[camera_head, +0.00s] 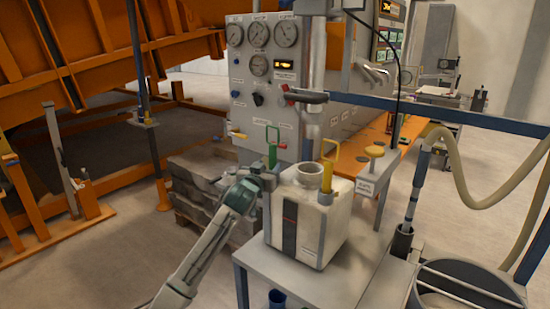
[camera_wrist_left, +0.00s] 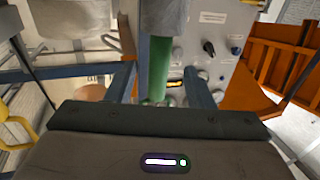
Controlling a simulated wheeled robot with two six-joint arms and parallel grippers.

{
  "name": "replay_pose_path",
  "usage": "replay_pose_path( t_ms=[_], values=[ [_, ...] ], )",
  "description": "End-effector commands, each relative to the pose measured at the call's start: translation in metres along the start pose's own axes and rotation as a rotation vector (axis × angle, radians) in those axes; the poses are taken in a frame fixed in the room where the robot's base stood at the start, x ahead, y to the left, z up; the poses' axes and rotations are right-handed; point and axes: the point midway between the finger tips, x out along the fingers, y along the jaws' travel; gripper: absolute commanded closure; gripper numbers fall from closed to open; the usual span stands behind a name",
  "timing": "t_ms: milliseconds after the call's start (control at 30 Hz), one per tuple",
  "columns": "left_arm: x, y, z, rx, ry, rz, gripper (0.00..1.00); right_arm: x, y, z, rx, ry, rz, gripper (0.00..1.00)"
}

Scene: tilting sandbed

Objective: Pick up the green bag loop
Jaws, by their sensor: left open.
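The green bag loop (camera_head: 272,157) stands upright at the back left of the white container, in front of the gauge panel. In the left wrist view, its green shaft (camera_wrist_left: 157,65) shows between my open fingers, below a grey cylinder. My left gripper (camera_head: 268,181) is at the lower end of the loop, beside the container. It is open in the wrist view (camera_wrist_left: 160,85), with one finger on each side of the green shaft. I cannot tell whether either finger touches it. My right gripper is not in view.
The gauge panel (camera_head: 262,85) rises behind. A blue bar (camera_head: 430,115) crosses at right, with a hose and bucket below. Orange framing fills the left.

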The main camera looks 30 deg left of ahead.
Motion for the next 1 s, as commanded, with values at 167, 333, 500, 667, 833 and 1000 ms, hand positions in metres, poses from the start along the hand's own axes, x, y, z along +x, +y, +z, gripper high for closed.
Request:
replay_pose_path(
  t_ms=[167,333,500,667,833,1000],
  values=[
    [0.013,0.001,-0.001,0.000,0.000,0.001,0.52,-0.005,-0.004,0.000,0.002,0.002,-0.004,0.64],
    [0.029,-0.001,-0.002,-0.001,-0.003,0.000,0.52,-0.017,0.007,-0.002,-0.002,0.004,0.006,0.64],
    [0.052,-0.002,0.000,-0.001,-0.002,0.000,0.52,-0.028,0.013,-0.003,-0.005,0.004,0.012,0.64],
    [0.063,-0.002,0.002,0.001,-0.002,0.000,0.52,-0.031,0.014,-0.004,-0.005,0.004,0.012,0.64],
    [0.065,-0.002,0.003,0.002,-0.001,0.001,0.52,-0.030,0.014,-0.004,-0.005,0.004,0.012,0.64],
    [0.065,-0.002,0.003,0.002,-0.001,0.001,0.68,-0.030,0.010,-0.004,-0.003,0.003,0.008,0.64]
  ],
)
